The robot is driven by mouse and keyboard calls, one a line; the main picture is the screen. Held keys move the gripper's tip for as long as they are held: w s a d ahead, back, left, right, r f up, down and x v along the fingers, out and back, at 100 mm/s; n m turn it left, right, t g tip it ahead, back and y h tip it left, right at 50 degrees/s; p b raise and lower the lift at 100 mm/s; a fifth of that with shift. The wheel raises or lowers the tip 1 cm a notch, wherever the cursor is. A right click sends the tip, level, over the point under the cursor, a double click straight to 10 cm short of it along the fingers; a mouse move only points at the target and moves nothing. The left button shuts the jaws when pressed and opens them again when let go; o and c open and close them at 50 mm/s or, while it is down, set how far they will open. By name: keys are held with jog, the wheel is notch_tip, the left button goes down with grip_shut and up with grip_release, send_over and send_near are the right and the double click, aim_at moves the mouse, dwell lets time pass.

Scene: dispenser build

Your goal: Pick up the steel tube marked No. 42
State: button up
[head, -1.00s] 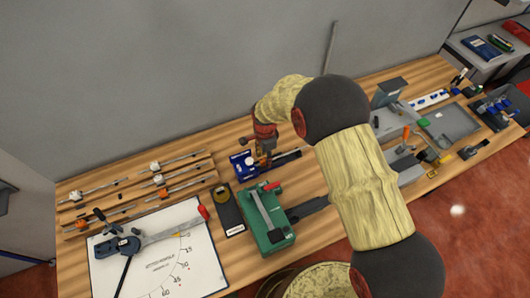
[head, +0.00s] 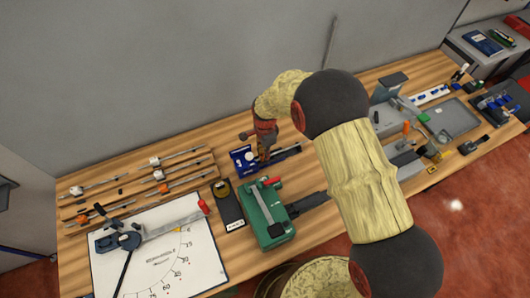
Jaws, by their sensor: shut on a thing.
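Several thin steel tubes lie on a wooden rack (head: 207,167) at the left of the bench, with white or orange tags. One white-tagged tube (head: 182,157) lies along its back row. Their markings are too small to read, so I cannot tell which is No. 42. My gripper (head: 264,155) is to the right of the rack, low over a blue block (head: 242,160) with a dark bar. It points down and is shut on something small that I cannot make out. My arm hides part of the bench behind it.
A green tool (head: 262,216) with a red-tipped lever stands in front of my gripper. A dark plate (head: 227,207) lies beside it. A blue-grey bending tool (head: 117,240) rests on a white angle board (head: 205,267). Grey trays (head: 452,118) and small parts crowd the right.

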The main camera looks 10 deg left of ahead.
aim_at(275, 153)
jog(key=shift+d, duration=0.1)
grip_shut()
jog(key=shift+w+d, duration=0.7)
jog(key=shift+d, duration=0.2)
jog(key=shift+w+d, duration=0.7)
jog(key=shift+d, duration=0.15)
jog(key=o, duration=0.9)
grip_release()
jog(key=shift+o, duration=0.3)
notch_tip(275, 153, up, 12)
